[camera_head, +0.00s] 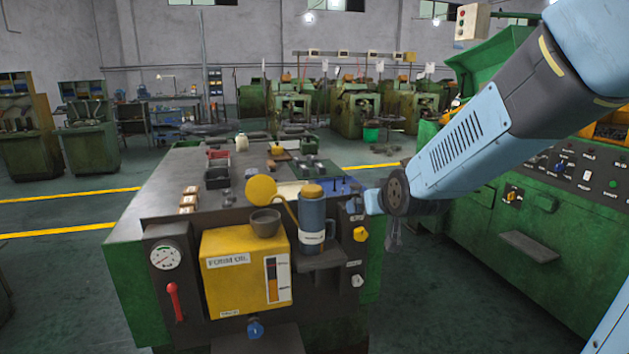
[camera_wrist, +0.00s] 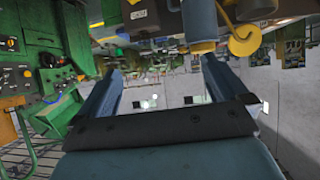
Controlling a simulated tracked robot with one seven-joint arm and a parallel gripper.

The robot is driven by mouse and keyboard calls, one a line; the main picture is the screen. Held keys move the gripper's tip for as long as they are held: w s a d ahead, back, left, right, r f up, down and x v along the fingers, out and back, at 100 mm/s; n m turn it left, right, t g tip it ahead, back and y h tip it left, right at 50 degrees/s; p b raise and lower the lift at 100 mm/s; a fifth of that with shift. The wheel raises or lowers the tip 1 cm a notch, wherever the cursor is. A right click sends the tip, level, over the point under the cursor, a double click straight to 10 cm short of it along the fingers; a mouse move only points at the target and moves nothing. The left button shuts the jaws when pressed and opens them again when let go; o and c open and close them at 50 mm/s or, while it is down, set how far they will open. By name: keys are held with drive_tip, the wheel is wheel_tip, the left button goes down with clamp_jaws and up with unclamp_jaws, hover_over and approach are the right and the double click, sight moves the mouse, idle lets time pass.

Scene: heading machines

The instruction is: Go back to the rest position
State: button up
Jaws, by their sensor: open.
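My arm (camera_head: 480,135) reaches in from the upper right in the head view. Its end hangs just right of the green machine (camera_head: 125,245), near the machine's front right corner. My gripper (camera_wrist: 162,66) is open in the wrist view, with its two blue fingers apart and nothing between them. In the head view the gripper (camera_head: 394,236) is small, dark and partly hidden behind my wrist.
A blue bottle (camera_head: 312,222) stands on a small front shelf, beside a yellow FORM OIL tank (camera_head: 225,275) with a dark bowl (camera_head: 265,223) and raised round yellow lid (camera_head: 261,189). Another green machine (camera_head: 530,250) stands close at right. Floor (camera_head: 70,260) at left is clear.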

drive_tip(key=s+d+r+g, duration=0.1)
drive_tip(key=s+d+g, duration=0.1)
drive_tip(key=s, duration=0.6)
drive_tip(key=s+d+r+m+g+h, duration=0.1)
drive_tip(key=s+d, duration=0.3)
drive_tip(key=s, duration=0.4)
drive_tip(key=s+d+r+m+g+h, duration=0.1)
drive_tip(key=s+d+r+g, duration=0.2)
drive_tip(key=s, duration=0.5)
drive_tip(key=shift+s+d, duration=0.15)
drive_tip(key=shift+d, duration=0.3)
